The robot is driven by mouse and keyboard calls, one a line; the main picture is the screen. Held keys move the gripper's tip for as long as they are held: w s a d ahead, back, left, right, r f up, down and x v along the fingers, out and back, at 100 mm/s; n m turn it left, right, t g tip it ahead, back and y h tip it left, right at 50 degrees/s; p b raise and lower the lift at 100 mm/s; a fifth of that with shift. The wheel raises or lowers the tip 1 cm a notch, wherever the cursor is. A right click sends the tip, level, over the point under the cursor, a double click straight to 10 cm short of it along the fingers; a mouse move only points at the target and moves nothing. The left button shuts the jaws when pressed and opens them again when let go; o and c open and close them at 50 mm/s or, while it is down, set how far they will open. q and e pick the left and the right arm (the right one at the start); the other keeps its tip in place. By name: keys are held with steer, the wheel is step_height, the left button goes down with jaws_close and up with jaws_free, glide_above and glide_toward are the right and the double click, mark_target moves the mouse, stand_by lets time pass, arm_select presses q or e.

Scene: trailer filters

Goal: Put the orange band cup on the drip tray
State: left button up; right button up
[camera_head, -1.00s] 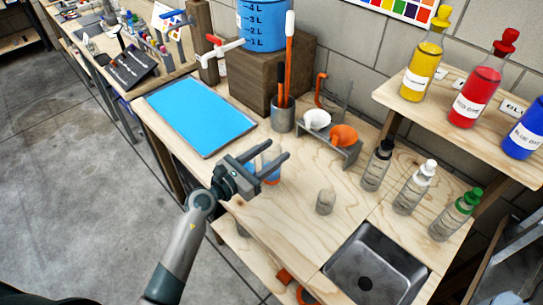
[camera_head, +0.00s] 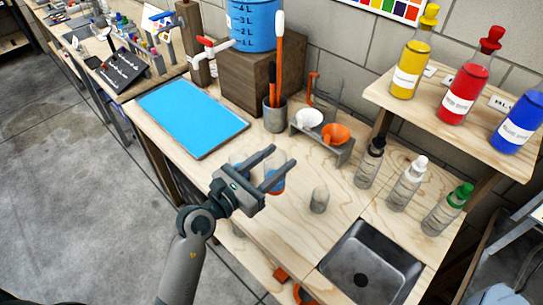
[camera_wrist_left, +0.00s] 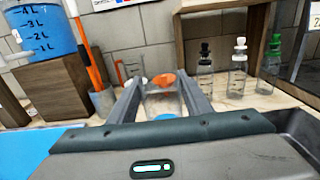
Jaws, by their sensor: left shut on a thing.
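The orange band cup (camera_head: 275,182) is a small clear cup with an orange band and some blue low down. It sits between the fingers of my left gripper (camera_head: 279,161), which is shut on it above the wooden bench. In the left wrist view the clear cup (camera_wrist_left: 163,101) stands between the two fingers. I cannot tell whether its base touches the bench. A flat blue tray with a grey rim (camera_head: 192,115), perhaps the drip tray, lies at the bench's left, clear of objects. My right gripper is not in view.
Behind stand a wooden block (camera_head: 259,80) with a blue tank (camera_head: 252,25), a tool holder (camera_head: 275,117) and a funnel rack (camera_head: 340,153).

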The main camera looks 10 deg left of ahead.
arm_select(q)
steer(key=shift+s+d+r, duration=0.45)
steer(key=shift+s+r, duration=0.05)
steer(key=shift+s, duration=0.2)
steer(key=shift+s+d+r, duration=0.4)
steer(key=shift+s+r, duration=0.1)
steer(key=shift+s, duration=0.2)
steer(key=shift+s+r, duration=0.1)
steer(key=s+a+r+n+y+b, duration=0.1)
steer(key=s+a, duration=0.1)
steer(key=a, duration=1.1)
steer(key=shift+a+r+t, duration=0.2)
steer(key=shift+r+t, duration=0.05)
steer(key=shift+t, duration=0.15)
